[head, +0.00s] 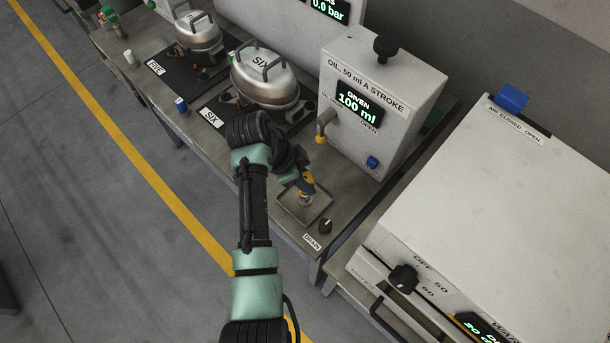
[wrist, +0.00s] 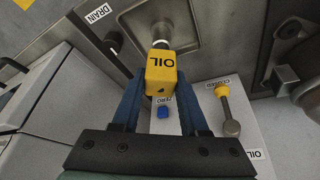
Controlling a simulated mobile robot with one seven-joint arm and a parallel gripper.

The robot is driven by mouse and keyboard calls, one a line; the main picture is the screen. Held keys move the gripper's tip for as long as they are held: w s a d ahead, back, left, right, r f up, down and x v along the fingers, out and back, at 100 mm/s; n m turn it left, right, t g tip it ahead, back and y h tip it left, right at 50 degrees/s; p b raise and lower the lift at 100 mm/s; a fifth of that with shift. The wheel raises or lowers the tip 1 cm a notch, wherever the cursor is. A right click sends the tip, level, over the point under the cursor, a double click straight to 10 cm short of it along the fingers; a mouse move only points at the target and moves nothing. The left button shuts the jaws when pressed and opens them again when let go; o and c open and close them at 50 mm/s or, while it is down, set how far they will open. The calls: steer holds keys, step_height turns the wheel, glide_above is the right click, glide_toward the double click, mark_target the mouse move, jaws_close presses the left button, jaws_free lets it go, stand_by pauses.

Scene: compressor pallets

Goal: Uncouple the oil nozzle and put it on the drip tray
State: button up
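The oil nozzle is a yellow block lettered OIL (wrist: 161,75), with a pale ring and dark tip at its far end. My gripper (wrist: 160,78) has its two blue fingers against the block's sides, shut on it. In the head view the nozzle (head: 308,189) shows as a small yellow patch at my gripper (head: 303,184), over the drip tray. The drip tray (head: 318,208) is a shallow square metal tray beside the DRAIN label; it also shows in the wrist view (wrist: 190,22). I cannot tell whether the nozzle's tip touches the tray floor.
The white oil dispenser (head: 350,75) stands behind the tray, reading 100 ml, with a yellow-ended lever (wrist: 224,98) and blue button (wrist: 162,112). A black drain knob (head: 325,226) sits right of the tray. Compressor SIX (head: 265,85) stands left; a large white cabinet (head: 480,190) stands right.

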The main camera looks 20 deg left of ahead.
steer(key=o, duration=0.5)
steer(key=shift+r, duration=0.1)
steer(key=v, duration=1.3)
steer(key=shift+d+p, duration=0.1)
steer(key=shift+p, duration=0.3)
